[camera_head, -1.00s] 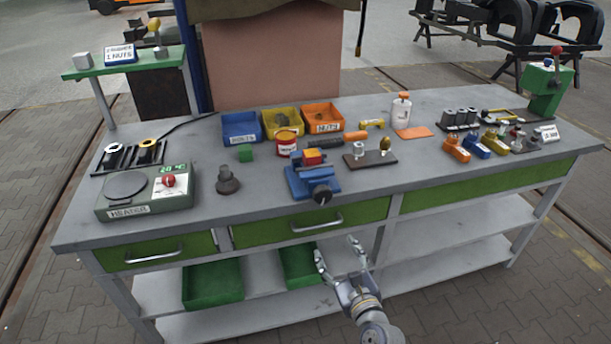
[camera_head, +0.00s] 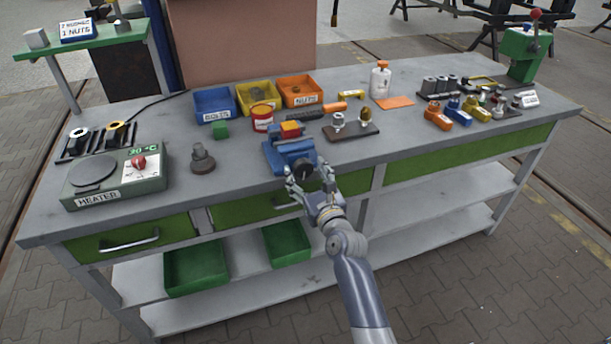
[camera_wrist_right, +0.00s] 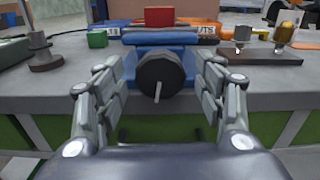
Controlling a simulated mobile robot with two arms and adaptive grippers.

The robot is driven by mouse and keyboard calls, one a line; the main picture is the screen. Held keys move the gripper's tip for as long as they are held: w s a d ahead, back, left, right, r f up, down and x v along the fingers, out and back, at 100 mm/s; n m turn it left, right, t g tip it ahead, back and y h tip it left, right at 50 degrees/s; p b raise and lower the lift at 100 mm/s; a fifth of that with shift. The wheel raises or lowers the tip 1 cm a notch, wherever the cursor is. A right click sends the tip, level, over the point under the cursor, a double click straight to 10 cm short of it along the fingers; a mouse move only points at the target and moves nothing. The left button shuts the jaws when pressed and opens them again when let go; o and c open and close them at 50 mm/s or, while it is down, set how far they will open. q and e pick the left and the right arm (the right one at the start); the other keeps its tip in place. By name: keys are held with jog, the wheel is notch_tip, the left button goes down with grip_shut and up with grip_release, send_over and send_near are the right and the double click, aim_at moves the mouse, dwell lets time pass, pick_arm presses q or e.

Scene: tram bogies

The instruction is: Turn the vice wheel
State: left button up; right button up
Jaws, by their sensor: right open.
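In the right wrist view the wheel (camera_wrist_right: 160,77) shows a light handle pin pointing down. My right gripper (camera_head: 311,183) is open at the front of the vice. Its fingers stand to the left and right of the wheel, with a gap on both sides in the wrist view (camera_wrist_right: 162,95). The left gripper is not in view.
The grey workbench (camera_head: 405,133) carries a heater (camera_head: 115,178) and a dark stepped part (camera_head: 203,160) left of the vice. Bins of bolts and nuts (camera_head: 300,93) stand behind it. A dark plate with two fittings (camera_head: 352,133) lies to its right. Drawer handles stick out below.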

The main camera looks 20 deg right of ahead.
jog(key=shift+w, duration=0.35)
jog(key=c, duration=1.1)
jog(key=shift+o, duration=0.2)
jog(key=shift+n, duration=0.3)
